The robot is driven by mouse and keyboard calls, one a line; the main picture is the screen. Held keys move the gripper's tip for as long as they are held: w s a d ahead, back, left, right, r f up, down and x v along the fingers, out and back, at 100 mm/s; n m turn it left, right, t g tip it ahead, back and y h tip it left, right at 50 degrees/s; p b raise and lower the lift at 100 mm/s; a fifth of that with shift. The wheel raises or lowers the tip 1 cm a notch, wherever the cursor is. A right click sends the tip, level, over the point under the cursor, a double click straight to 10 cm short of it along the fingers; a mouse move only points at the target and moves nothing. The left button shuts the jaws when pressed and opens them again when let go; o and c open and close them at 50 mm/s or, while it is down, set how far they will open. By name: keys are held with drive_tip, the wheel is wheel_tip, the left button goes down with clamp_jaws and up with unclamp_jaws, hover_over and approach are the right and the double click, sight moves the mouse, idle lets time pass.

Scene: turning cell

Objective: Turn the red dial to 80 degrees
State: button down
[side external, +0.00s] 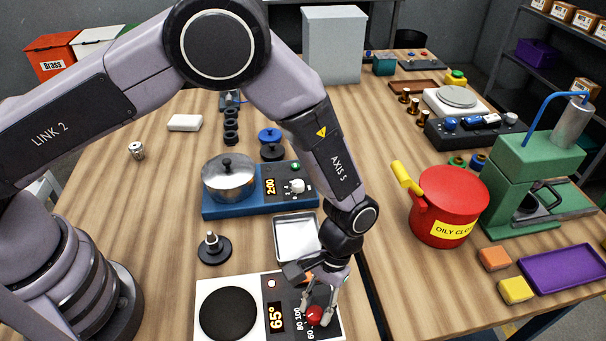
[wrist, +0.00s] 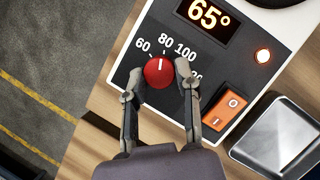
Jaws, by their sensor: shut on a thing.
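The red dial (wrist: 158,74) is on the black panel of a white hot plate (side external: 207,290). Its white mark points up in the wrist view, close to the printed 80. The display (wrist: 208,15) reads 65°. My gripper (wrist: 158,79) is shut on the dial, one finger on each side. In the side view my gripper (side external: 318,309) comes down on the red dial (side external: 315,315) from above and partly hides it.
An orange rocker switch (wrist: 228,108) and a lit lamp (wrist: 263,56) are on the panel. A metal tray (side external: 296,238) lies behind it. A blue hot plate with a pot (side external: 228,180) stands farther back. A red can (side external: 447,205) stands to the right.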

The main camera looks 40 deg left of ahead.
idle(0.4)
drive_tip(key=c, duration=0.8)
unclamp_jaws()
drive_tip(key=v, duration=1.2)
